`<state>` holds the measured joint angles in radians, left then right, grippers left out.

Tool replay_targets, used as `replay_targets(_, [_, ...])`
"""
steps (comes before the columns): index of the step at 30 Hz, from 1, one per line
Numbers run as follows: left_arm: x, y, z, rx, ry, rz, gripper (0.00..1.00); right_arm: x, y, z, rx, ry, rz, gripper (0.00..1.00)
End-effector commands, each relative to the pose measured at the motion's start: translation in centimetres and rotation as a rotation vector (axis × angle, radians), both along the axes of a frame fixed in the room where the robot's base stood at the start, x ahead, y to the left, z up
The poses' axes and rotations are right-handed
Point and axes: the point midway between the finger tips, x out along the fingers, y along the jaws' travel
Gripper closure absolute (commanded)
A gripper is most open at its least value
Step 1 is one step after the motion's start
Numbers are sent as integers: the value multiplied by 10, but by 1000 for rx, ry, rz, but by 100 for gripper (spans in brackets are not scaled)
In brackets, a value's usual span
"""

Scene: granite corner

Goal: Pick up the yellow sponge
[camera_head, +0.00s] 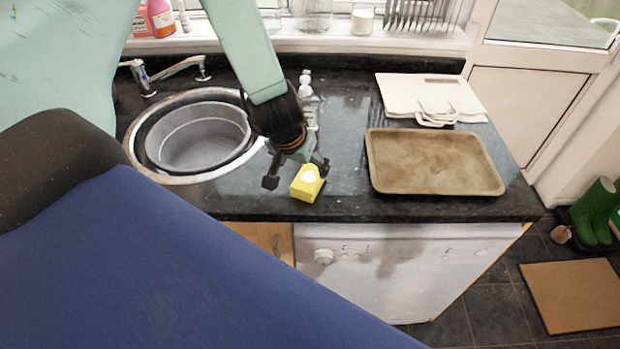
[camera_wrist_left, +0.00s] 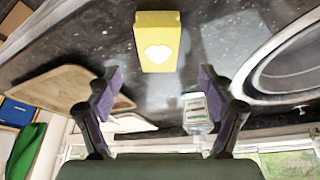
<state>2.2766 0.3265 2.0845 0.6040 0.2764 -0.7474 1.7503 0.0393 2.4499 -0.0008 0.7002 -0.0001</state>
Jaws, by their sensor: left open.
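The yellow sponge (camera_head: 307,183) is a small block with a white mark on it. It sits on the dark granite counter near its front edge, between the sink and the tan tray. My left gripper (camera_head: 297,176) is open, close above and behind the sponge in the head view. In the left wrist view the sponge (camera_wrist_left: 158,40) is centred, ahead of the two spread fingers of the gripper (camera_wrist_left: 160,76), with nothing between them. My right gripper is not in view.
A sink with a grey basin (camera_head: 198,137) lies left. A tan tray (camera_head: 432,162) lies right, with white boards (camera_head: 430,96) behind it. A clear bottle (camera_head: 309,103) stands behind the gripper; it also shows in the wrist view (camera_wrist_left: 196,112).

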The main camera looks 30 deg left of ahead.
Motion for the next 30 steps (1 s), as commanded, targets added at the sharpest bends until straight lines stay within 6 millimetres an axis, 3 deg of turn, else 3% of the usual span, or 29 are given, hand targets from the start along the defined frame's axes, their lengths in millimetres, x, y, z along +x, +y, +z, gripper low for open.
replay_targets(18, [27, 6, -69, 5, 1, -8, 19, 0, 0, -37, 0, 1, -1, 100])
replay_targets(28, [31, 7, -72, 4, 0, -9, 19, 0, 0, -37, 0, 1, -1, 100])
replay_targets(30, [31, 7, -72, 4, 0, -9, 24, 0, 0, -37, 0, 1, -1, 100])
